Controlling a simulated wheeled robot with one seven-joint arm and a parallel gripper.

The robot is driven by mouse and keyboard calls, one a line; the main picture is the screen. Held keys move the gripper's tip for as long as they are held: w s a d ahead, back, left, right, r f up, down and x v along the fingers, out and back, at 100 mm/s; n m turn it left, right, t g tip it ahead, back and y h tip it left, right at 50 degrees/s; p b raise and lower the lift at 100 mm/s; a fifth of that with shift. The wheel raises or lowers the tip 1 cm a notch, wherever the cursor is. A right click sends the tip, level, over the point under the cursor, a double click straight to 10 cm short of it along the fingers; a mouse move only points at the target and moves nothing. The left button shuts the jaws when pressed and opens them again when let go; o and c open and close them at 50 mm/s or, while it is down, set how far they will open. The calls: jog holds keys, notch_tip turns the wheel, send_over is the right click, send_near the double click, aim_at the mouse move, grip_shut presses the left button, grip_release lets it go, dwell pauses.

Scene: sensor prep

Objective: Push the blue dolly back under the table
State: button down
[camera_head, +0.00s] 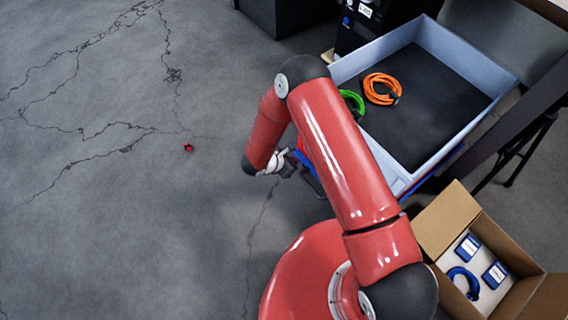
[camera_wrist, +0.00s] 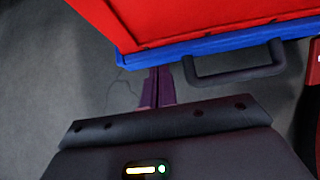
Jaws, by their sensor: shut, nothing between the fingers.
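The blue dolly shows in the wrist view as a blue edge (camera_wrist: 215,45) with a dark U-shaped handle (camera_wrist: 235,76), below a red surface (camera_wrist: 190,18). In the head view only small strips of blue and red show beside my arm and under a pale tray (camera_head: 486,62); my arm hides much of that side. My gripper (camera_wrist: 157,88) is shut and empty, its fingertips close to the blue edge, left of the handle. I cannot tell whether they touch it. In the head view my gripper (camera_head: 291,166) is partly hidden by my arm. The table's dark edge (camera_head: 515,115) runs along the right.
The pale tray has a dark floor with an orange cable coil (camera_head: 381,88) and a green one (camera_head: 351,101). An open cardboard box (camera_head: 449,222) with blue items stands at lower right. Black equipment (camera_head: 362,30) stands behind. A small red object (camera_head: 188,147) lies on the clear left floor.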

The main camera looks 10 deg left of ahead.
jog(key=shift+w+d, duration=0.3)
jog(key=shift+w+d, duration=0.1)
